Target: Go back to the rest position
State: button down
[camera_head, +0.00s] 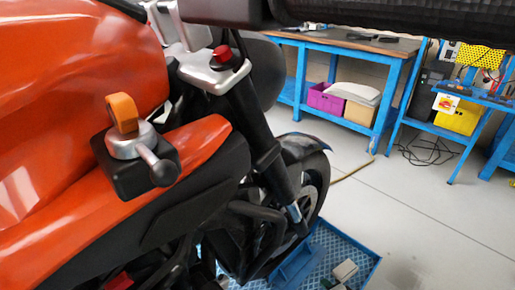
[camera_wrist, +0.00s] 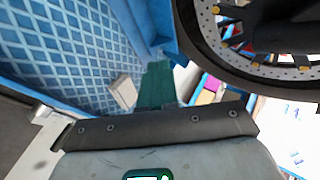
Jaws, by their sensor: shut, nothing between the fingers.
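My gripper (camera_wrist: 158,72) shows in the wrist view as a dark bar with screws and a narrow teal-green pair of fingers at its middle. The fingers are together with nothing between them. They point at the area between a blue lattice-patterned tray and a dark wheel with a perforated brake disc (camera_wrist: 211,50). My gripper does not show clearly in the head view.
An orange motorcycle (camera_head: 60,90) fills the left of the head view, with its front wheel (camera_head: 314,190) beside a blue tray (camera_head: 358,256) holding small pale blocks (camera_head: 345,270). Blue workbenches (camera_head: 340,50) stand behind. Grey floor (camera_head: 420,220) is clear at right.

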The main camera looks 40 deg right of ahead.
jog(key=w+a+r+n+g+y, duration=0.1)
jog(key=a+r+n+y, duration=0.2)
jog(key=a+n, duration=0.25)
jog(key=w+a+r+n+g+y, duration=0.1)
jog(key=a+r+n+y, duration=0.25)
jog(key=a, duration=0.35)
jog(key=s+a+r+n+g, duration=0.4)
jog(key=s+a+r+n, duration=0.1)
jog(key=s+a+n, duration=0.15)
jog(key=s+a+r+n+g+h, duration=0.2)
jog(key=s+r+n+g, duration=0.15)
jog(key=s+r, duration=0.55)
notch_tip(320, 180, up, 15)
jog(key=w+p, duration=0.1)
jog(key=p, duration=1.4)
jog(key=shift+n, duration=0.3)
jog(key=shift+a, duration=0.1)
